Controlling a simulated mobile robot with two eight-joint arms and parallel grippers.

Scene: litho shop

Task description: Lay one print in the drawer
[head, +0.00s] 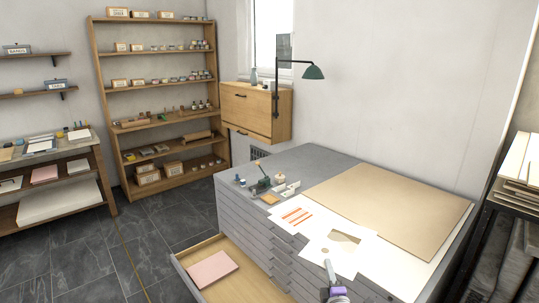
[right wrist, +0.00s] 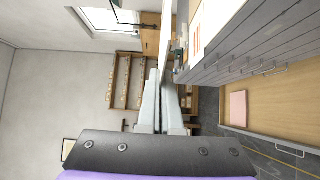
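A white print with tan shapes (head: 318,246) is at the front of the grey plan chest's top (head: 318,160) in the head view. My right gripper (head: 328,264) is at its near edge. In the right wrist view the fingers (right wrist: 160,72) look closed on this sheet (right wrist: 167,35), seen edge-on as a thin white strip. A second print with orange stripes (head: 296,216) lies beside it on the chest. The open drawer (head: 178,265) has a wooden bottom and holds a pink stack (head: 211,269); it also shows in the right wrist view (right wrist: 265,135). My left gripper is not in view.
A large tan board (head: 390,204) covers much of the chest top. Small tools (head: 264,184) stand at its left corner. A green lamp (head: 313,72) hangs above. A rack with boards (head: 515,180) stands at right. The drawer bottom is clear around the pink stack.

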